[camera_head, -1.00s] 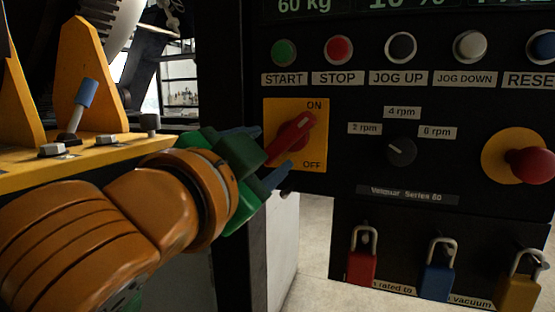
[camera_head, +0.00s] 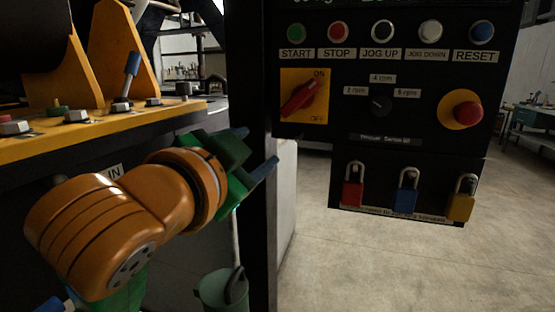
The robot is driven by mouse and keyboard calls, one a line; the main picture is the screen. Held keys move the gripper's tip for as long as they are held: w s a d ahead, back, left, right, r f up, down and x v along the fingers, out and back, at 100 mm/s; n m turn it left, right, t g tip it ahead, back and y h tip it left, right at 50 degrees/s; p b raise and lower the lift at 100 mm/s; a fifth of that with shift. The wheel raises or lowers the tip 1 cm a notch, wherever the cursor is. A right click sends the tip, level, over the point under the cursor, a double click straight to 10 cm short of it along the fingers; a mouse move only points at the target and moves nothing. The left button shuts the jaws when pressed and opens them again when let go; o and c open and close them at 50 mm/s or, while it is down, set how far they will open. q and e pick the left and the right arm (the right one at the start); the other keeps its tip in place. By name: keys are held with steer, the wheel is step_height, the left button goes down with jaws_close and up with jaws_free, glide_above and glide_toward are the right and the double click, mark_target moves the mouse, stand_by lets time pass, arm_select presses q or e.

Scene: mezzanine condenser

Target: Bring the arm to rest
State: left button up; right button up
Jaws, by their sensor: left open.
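My left arm comes in from the left with orange links and a green gripper body. My left gripper (camera_head: 258,152) is open and empty, its two blue fingertips apart. It is in front of the dark post, left of and below the red rotary switch (camera_head: 299,97) on its yellow plate, and apart from it. The switch handle slants from lower left to upper right, toward the ON label. My right gripper does not show.
The black control panel (camera_head: 430,120) carries a row of buttons, a red stop knob (camera_head: 467,111) and three padlocks below. A yellow machine ledge (camera_head: 100,132) lies left, above my arm. A grey-green bucket (camera_head: 222,290) stands below. Open floor (camera_head: 400,265) is at right.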

arm_select(q)
steer(key=s+a+f+n+g+y, duration=0.1)
steer(key=a+f+n+g, duration=0.2)
steer(key=f, duration=1.4)
steer(key=a+f+n+g+y, duration=0.1)
steer(key=a+f+n+g, duration=0.25)
steer(key=f, duration=1.35)
steer(key=s+a+f+n+g+y, duration=0.1)
steer(key=s+a+f+g+y, duration=0.15)
steer(key=s+f, duration=0.65)
steer(key=s+a+f+n+g+y, duration=0.15)
steer(key=s+a+f+g, duration=0.25)
steer(key=s+f, duration=0.5)
steer(key=s+f+g+h+p, duration=0.1)
steer(key=s+f+p, duration=0.4)
steer(key=f, duration=0.6)
steer(key=s+a+f+p, duration=0.1)
steer(key=s+f, duration=0.2)
steer(key=s, duration=0.2)
steer(key=s+a+f+g+p, duration=0.1)
steer(key=s+f+p, duration=0.1)
steer(key=s, duration=0.4)
steer(key=shift+s+a+f, duration=0.15)
steer(key=shift+s+f, duration=0.15)
steer(key=shift+f, duration=0.3)
